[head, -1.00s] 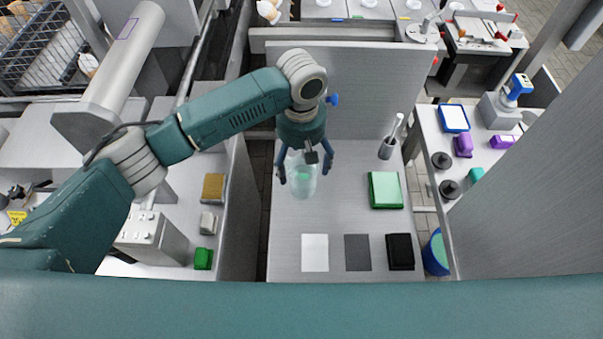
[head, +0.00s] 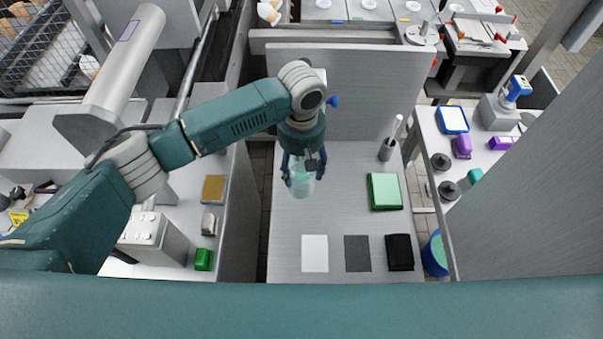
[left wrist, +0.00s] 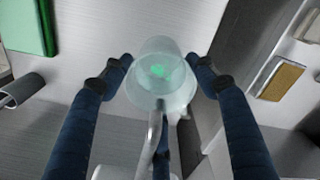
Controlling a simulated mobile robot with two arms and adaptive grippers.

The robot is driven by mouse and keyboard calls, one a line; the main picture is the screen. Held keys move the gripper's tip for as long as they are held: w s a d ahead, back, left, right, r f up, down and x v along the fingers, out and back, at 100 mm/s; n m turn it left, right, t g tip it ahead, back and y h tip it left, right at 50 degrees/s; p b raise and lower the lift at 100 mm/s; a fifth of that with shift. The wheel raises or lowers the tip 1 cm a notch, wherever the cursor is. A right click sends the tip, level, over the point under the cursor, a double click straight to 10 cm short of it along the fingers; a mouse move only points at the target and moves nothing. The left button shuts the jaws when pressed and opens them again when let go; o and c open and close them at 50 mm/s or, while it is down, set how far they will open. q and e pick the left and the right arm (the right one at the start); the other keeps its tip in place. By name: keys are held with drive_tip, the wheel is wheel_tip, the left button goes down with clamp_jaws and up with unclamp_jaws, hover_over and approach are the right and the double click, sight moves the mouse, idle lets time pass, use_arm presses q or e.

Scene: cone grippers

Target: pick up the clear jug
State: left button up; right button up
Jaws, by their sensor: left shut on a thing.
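The clear jug (head: 302,187) is see-through with a faint green tint and is at the back left of the grey table. My left gripper (head: 303,172) comes down over it from above and is shut on it, with a dark finger on either side. In the left wrist view the jug (left wrist: 160,75) is between the blue fingers of the gripper (left wrist: 160,72), and a green patch shows inside it. I cannot tell whether the jug's base touches the table. My right gripper is not in view.
The table (head: 345,215) bears a green book-like block (head: 385,191), a grey cup with a rod (head: 387,149), a white square (head: 314,253), a grey square (head: 357,253) and a black block (head: 400,252). A back panel (head: 370,90) stands behind. The table's middle is clear.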

sight(302, 161)
use_arm(q)
drive_tip(key=shift+w+r, duration=0.1)
drive_tip(key=shift+r, duration=0.05)
drive_tip(key=s+r+b, duration=0.2)
drive_tip(key=s+r, duration=0.1)
drive_tip(key=s, duration=1.5)
drive_tip(key=shift+b, duration=0.4)
drive_tip(key=shift+r, duration=0.1)
idle(1.0)
